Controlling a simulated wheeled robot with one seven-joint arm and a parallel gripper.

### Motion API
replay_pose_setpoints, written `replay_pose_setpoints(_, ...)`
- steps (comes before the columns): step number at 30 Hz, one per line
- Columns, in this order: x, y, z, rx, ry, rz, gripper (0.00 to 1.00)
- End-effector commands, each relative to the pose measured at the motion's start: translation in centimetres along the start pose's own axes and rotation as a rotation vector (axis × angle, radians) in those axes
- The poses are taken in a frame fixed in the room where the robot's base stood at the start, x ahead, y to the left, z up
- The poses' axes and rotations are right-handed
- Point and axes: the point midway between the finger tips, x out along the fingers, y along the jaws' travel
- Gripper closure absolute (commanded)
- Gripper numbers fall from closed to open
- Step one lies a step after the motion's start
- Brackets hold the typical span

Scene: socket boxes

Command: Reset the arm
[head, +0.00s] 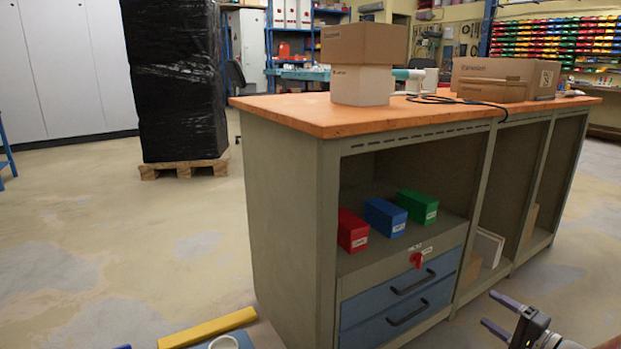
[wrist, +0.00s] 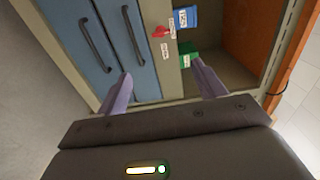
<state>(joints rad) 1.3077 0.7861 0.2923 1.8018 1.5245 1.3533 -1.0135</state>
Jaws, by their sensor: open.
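My gripper (head: 499,313) is at the lower right of the head view, in front of the workbench and to the right of its drawers. In the wrist view my gripper (wrist: 163,86) shows two purple fingers spread apart with nothing between them. The wrist view looks at the workbench front, with the blue drawers (wrist: 75,45) on the left and the open shelf on the right. The rest of my arm is mostly outside the head view.
The workbench (head: 290,180) holds red (head: 352,231), blue (head: 385,217) and green (head: 417,206) boxes on its shelf, above two blue drawers (head: 400,300). A red knob (head: 416,260) sticks out above them. Cartons (head: 363,43) stand on top.

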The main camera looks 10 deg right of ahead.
Motion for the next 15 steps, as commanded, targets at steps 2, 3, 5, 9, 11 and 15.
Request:
replay_pose_setpoints(2, 1.0, -0.6, 1.1, -0.005, -0.038, 0.025, 0.31)
replay_pose_setpoints(3, 1.4, -0.7, 1.6, -0.006, -0.053, 0.036, 0.31)
replay_pose_setpoints(5, 2.0, -1.0, 2.4, -0.01, -0.079, 0.056, 0.31)
replay_pose_setpoints(9, 3.5, -1.8, 4.6, -0.018, -0.147, 0.108, 0.31)
replay_pose_setpoints(11, 4.2, -2.2, 5.8, -0.024, -0.181, 0.138, 0.31)
replay_pose_setpoints(15, 6.0, -3.3, 9.6, -0.048, -0.284, 0.23, 0.31)
